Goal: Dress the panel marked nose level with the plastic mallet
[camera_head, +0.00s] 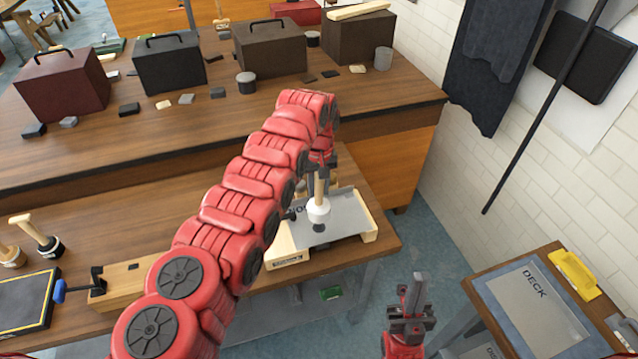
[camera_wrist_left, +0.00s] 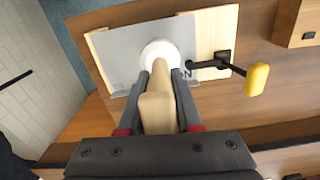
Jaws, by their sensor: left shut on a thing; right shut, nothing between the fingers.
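My left gripper (camera_head: 321,165) is shut on the wooden handle of the plastic mallet (camera_head: 318,208), which has a white head pointing down. The mallet head is over the grey panel (camera_head: 349,212); I cannot tell whether it touches. The panel lies on a pale wooden frame (camera_head: 288,259) on the bench, its lettering mostly covered by my arm and the mallet. In the left wrist view, the handle (camera_wrist_left: 158,108) sits between the fingers, and the white head (camera_wrist_left: 160,50) hides part of the panel (camera_wrist_left: 120,62). My right gripper (camera_head: 410,312) is shut and empty, right of the bench.
A black clamp with a yellow handle (camera_wrist_left: 257,80) stands at the frame's edge. Two other mallets, one black-headed (camera_head: 50,247), stand on the bench at left. A stand with a panel marked DECK (camera_head: 538,308) is at right. Toolboxes (camera_head: 270,48) line the rear bench.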

